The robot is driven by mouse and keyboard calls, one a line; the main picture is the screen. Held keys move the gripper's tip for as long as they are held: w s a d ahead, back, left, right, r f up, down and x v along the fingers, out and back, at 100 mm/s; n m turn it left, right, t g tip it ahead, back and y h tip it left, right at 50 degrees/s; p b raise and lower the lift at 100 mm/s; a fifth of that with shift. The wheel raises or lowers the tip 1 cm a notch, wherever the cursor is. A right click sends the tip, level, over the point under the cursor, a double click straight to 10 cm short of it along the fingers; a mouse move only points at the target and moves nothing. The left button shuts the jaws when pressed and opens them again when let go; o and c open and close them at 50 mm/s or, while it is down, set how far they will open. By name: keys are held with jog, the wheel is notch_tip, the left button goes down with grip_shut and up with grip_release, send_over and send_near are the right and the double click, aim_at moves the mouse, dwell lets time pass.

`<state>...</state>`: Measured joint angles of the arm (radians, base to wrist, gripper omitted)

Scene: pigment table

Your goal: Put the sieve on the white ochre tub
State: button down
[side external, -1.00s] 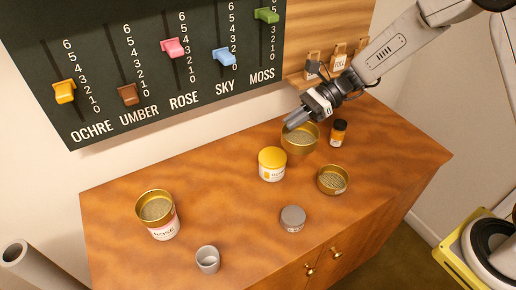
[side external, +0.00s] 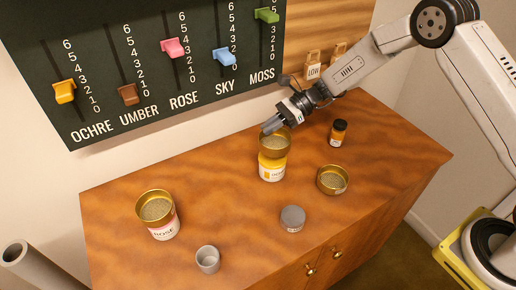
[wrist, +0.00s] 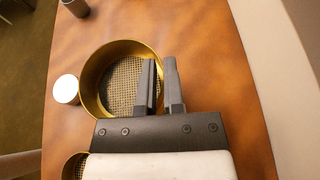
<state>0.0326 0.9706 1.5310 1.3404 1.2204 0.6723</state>
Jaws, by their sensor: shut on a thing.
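My gripper (side external: 272,125) is shut on the wall of a brass sieve (side external: 274,146) with a mesh bottom. In the side view the sieve appears directly over the white ochre tub (side external: 271,173), which has a yellow top and a label. The sieve's lower edge meets the tub's top in the picture; I cannot tell whether it rests there or hangs just above. In the wrist view my fingers (wrist: 162,62) grip the right side of the sieve (wrist: 118,85), and the tub beneath is hidden.
A second sieve (side external: 332,180) lies right of the tub, a dark bottle (side external: 338,133) behind it. A grey lidded jar (side external: 292,219) and grey cup (side external: 207,260) stand in front. The rose tub (side external: 165,229) at left carries another sieve. Table between is clear.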

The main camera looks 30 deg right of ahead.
aim_at(269, 136)
jog(key=shift+w+a+f, duration=0.1)
jog(key=shift+w+f, duration=0.2)
jog(key=shift+f, duration=1.55)
jog(key=c, duration=0.7)
grip_release()
jog(key=shift+f, duration=0.1)
jog(key=shift+c, duration=0.2)
jog(key=v, duration=1.2)
